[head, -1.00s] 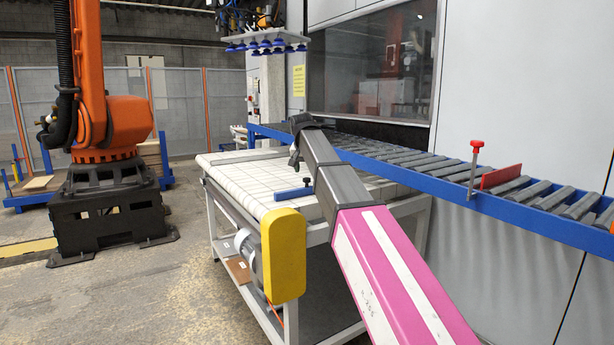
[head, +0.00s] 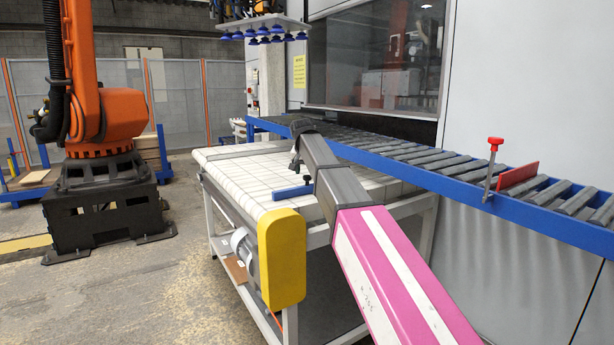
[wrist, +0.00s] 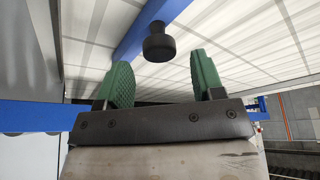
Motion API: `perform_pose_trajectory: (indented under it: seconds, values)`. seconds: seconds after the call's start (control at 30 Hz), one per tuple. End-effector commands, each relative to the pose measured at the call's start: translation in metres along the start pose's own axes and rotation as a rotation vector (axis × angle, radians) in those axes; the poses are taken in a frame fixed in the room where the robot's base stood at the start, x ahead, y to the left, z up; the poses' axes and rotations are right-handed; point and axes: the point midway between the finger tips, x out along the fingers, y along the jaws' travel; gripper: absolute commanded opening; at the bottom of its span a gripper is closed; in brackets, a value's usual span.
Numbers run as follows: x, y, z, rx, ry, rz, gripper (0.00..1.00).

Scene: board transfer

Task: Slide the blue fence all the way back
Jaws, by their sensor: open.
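The blue fence (head: 293,193) is a short blue bar on the white gridded belt table, left of my arm in the head view. In the wrist view the blue fence (wrist: 137,38) runs up and away, with a round black knob (wrist: 158,44) on it. My gripper (wrist: 158,72) has two green ribbed fingers, apart and empty. The knob appears beyond the fingertips, in line with the gap between them, and nothing is gripped. In the head view my gripper (head: 296,163) is small and dark above the belt, and the fence's right end is partly hidden by my arm.
The white belt table (head: 235,175) has a yellow guard (head: 282,258) at its front corner. A blue-railed roller conveyor (head: 420,185) runs behind it, with a red-knobbed post (head: 492,165) and red plate (head: 518,178). An orange robot (head: 105,110) stands at left.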

Motion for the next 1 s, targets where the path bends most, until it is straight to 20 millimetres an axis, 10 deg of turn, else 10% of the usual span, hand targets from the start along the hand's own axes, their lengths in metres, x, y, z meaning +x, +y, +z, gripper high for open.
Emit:
perform_pose_trajectory:
  seconds: [0.57,0.77,1.0]
  values:
    - [0.026,0.0,0.0,0.0,0.001,-0.001,0.62]
    - [0.026,0.0,0.0,0.0,0.001,0.0,0.0]
    - [0.022,0.01,0.011,0.0,0.0,0.0,0.0]
